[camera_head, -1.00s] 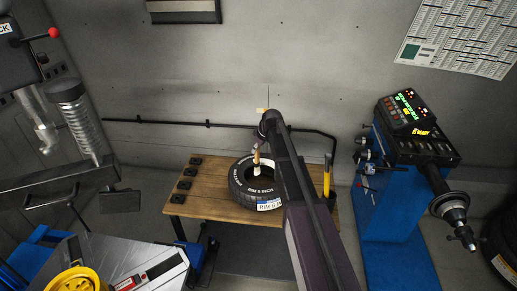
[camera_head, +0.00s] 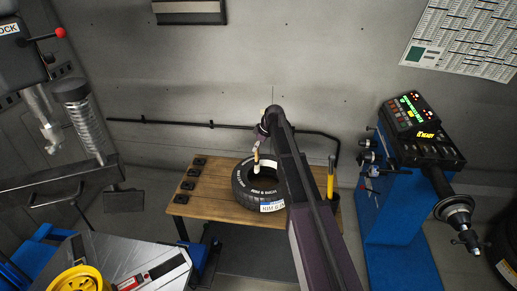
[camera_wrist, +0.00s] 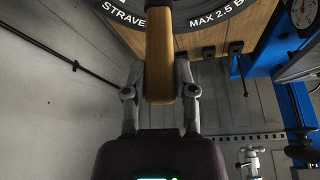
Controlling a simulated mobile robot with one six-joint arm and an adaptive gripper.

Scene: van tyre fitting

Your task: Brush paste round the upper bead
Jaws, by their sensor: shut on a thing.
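A black tyre (camera_head: 250,197) with white lettering and a white-blue label lies flat on the wooden bench. My gripper (camera_wrist: 159,90) is shut on the wooden handle of the brush (camera_wrist: 160,50) in the wrist view. In the head view the brush (camera_head: 256,158) hangs down over the tyre, its pale tip at the tyre's upper inner edge. I cannot tell whether the tip touches the bead. Part of the tyre's right side is hidden behind my arm. The tyre's sidewall (camera_wrist: 195,18) fills the top of the wrist view.
The wooden bench (camera_head: 210,205) carries several small black blocks (camera_head: 188,185) at its left. A yellow-handled tool (camera_head: 331,178) stands at its right end. A blue balancing machine (camera_head: 400,215) stands to the right. A tyre-changing machine with a yellow rim (camera_head: 75,280) is at lower left.

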